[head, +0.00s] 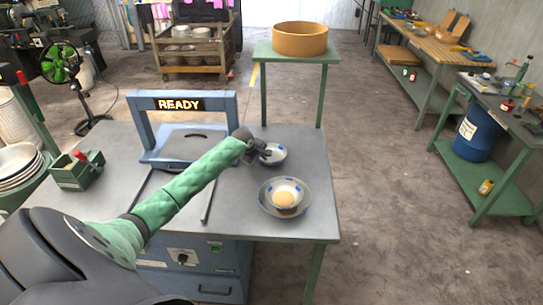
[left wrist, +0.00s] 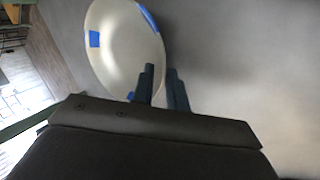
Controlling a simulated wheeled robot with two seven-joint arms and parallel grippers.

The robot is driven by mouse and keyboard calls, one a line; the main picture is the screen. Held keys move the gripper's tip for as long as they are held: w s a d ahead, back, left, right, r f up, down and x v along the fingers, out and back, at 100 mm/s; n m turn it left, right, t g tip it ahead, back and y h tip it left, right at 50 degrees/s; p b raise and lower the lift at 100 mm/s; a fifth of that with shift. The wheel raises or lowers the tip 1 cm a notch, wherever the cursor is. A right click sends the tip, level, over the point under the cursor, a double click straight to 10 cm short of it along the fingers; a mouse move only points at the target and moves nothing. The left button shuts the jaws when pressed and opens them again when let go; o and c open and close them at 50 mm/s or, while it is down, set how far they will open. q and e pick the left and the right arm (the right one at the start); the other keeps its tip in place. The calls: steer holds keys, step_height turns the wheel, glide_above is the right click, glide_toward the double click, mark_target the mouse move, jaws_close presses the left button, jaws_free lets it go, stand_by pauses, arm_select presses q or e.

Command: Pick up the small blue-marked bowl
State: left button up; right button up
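The small white bowl with blue marks (head: 275,154) sits on the grey table, beyond the stacked bowls. In the left wrist view, the white bowl (left wrist: 115,45) shows square blue patches along its rim. My left gripper (head: 262,155) is at the bowl's near left side in the head view. In the left wrist view its two dark fingers (left wrist: 163,88) stand apart by a narrow gap. One finger overlaps the bowl and the other is just outside the rim; I cannot tell whether they touch it. My right gripper is not in view.
A wider grey-blue bowl (head: 267,205) holds a smaller bowl with a tan bottom (head: 284,198) near the table's front right. A blue frame with a READY sign (head: 180,104) stands behind my arm. A green box (head: 75,172) is at the left. A wooden drum (head: 300,40) stands on a far stand.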

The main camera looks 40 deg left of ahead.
arm_select(q)
steer(key=shift+w+f, duration=0.2)
steer(key=shift+f, duration=0.2)
jaws_close()
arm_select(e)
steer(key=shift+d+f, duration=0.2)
arm_select(q)
steer(key=shift+r, duration=0.1)
steer(key=shift+r, duration=0.1)
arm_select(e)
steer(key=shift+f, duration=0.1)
